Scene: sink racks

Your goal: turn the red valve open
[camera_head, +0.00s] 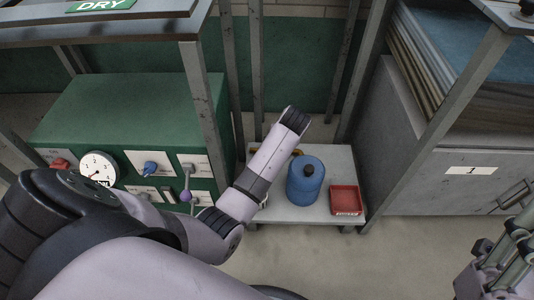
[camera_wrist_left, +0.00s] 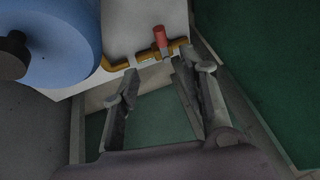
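A red valve handle (camera_wrist_left: 160,37) stands on a brass pipe (camera_wrist_left: 120,66) in the left wrist view, beside a pale low shelf. My left gripper (camera_wrist_left: 157,68) is open, with its two fingers apart just short of the pipe and the handle beyond the tips. Nothing is between the fingers. In the head view my left arm reaches over the shelf and hides the handle and that gripper; only bits of the brass pipe (camera_head: 297,153) show. My right gripper (camera_head: 500,250) is at the lower right edge, partly cut off, away from the valve.
A blue jug (camera_head: 304,184) and a red tray (camera_head: 346,200) stand on the low shelf (camera_head: 290,214). The jug (camera_wrist_left: 55,35) is close to the valve. A green control panel (camera_head: 130,115) with gauge and knobs stands left; a grey cabinet (camera_head: 430,175) stands right. Metal posts frame the shelf.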

